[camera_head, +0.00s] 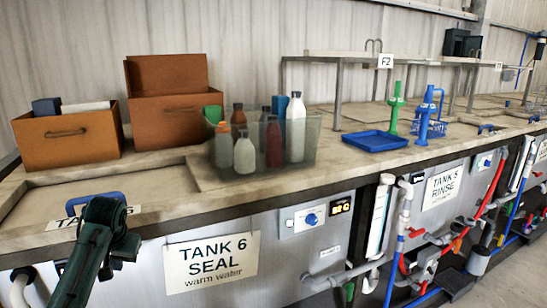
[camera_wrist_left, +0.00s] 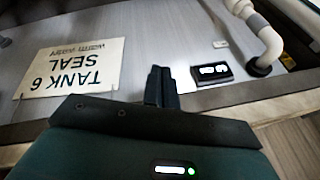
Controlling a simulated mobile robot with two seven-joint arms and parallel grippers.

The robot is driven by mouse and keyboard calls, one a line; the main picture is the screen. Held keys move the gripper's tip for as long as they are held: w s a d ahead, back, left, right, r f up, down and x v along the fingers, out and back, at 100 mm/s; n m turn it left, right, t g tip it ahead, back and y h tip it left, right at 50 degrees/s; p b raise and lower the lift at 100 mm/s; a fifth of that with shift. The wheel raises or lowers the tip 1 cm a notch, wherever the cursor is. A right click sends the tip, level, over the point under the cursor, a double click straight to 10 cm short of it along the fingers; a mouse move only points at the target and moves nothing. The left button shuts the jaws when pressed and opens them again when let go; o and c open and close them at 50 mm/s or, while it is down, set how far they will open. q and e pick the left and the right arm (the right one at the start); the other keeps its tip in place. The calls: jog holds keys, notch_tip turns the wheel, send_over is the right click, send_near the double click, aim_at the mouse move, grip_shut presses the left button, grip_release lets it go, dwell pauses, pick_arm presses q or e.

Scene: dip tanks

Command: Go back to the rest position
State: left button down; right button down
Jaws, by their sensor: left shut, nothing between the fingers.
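My left gripper (camera_head: 120,250) is at the lower left of the head view, at the end of my dark green arm, in front of the Tank 6 counter edge. In the left wrist view its two dark fingers (camera_wrist_left: 161,75) are together with nothing between them. Behind them is the grey tank front with the TANK 6 SEAL sign (camera_wrist_left: 75,68), seen upside down. The same sign (camera_head: 212,262) is to the right of the gripper in the head view. My right gripper is in neither view.
The blue lid handle (camera_head: 95,202) of Tank 6 is just behind my left arm. Brown boxes (camera_head: 68,138) and a clear bin (camera_head: 225,160) of bottles stand on the counter. A blue tray (camera_head: 375,141) lies further right. Pipes (camera_head: 380,220) run along the front.

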pick_arm(q)
jog(key=s+d+f+m+h, duration=0.1)
jog(key=s+d+f+m, duration=0.2)
jog(key=s+d+f, duration=0.95)
jog(key=s+d+m+h, duration=0.1)
jog(key=s+d, duration=0.3)
jog(key=s, duration=0.6)
jog(key=s+d+h, duration=0.2)
jog(key=s+d, duration=0.1)
jog(key=s, duration=0.7)
jog(key=w+d+f+t+h, duration=0.2)
jog(key=w+d+f+t, duration=0.2)
jog(key=f, duration=0.5)
jog(key=shift+w+d+m+t+h, duration=0.35)
jog(key=shift+d+t, duration=0.55)
jog(key=shift+t, duration=0.5)
